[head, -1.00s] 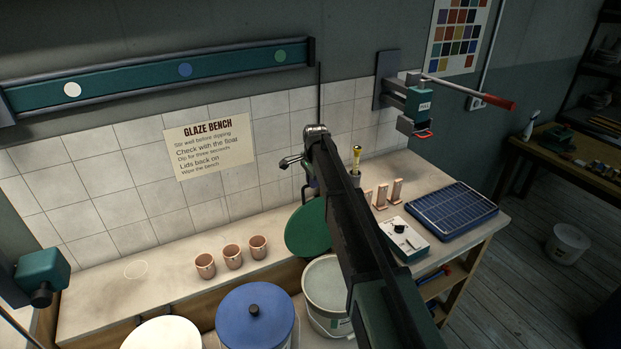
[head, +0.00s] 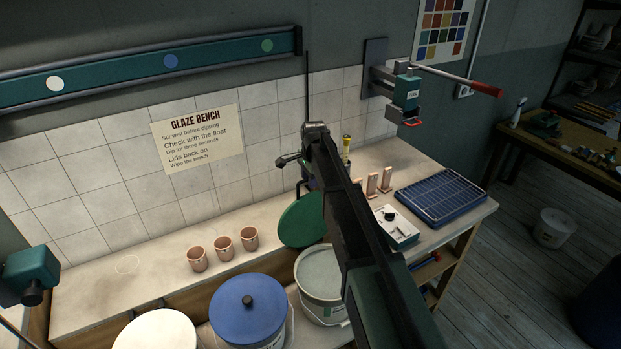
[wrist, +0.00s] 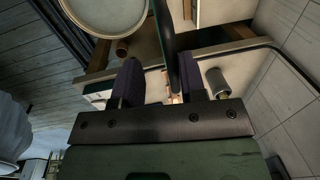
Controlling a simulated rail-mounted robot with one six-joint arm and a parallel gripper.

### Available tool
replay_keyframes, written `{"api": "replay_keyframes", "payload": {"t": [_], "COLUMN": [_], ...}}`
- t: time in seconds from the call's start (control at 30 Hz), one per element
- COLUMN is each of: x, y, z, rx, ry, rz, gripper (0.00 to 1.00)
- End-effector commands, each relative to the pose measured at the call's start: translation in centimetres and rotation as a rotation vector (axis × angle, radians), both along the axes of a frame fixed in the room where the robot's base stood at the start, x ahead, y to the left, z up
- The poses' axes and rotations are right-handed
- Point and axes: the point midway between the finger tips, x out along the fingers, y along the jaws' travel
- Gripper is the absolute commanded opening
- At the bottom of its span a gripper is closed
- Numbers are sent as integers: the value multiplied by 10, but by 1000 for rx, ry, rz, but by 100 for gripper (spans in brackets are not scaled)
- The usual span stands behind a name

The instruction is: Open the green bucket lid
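The green lid (head: 301,220) stands steeply tilted at the back of an open white bucket (head: 321,283); my arm covers its right edge. The bucket's pale contents show. In the wrist view, the lid (wrist: 165,32) appears nearly edge-on as a dark strip reaching between my fingers, close to the right one. My gripper (wrist: 158,62) has its fingers apart, with a clear gap between the lid and the left finger. I cannot tell whether the right finger touches the lid. The bucket's round rim (wrist: 76,20) is at the top left.
A blue-lidded bucket (head: 248,306) and a white-lidded one (head: 155,331) stand to the left. Several small cups (head: 223,246) sit on the bench behind. A control box (head: 395,228) and a blue rack tray (head: 440,197) lie right of my arm. A wall-mounted press (head: 406,95) juts out above.

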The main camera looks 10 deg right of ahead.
Motion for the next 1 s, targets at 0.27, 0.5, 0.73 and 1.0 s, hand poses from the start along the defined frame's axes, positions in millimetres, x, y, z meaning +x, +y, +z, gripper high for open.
{"api": "replay_keyframes", "payload": {"t": [0.27, 0.5, 0.73, 1.0], "x": [-4, -10, -12, -12], "y": [-1, -3, -4, -4], "z": [47, 103, 108, 107], "rx": [0, 0, 0, -8], "ry": [0, 0, 0, 0], "rz": [0, 0, 0, 76], "gripper": [38, 38, 38, 38]}}
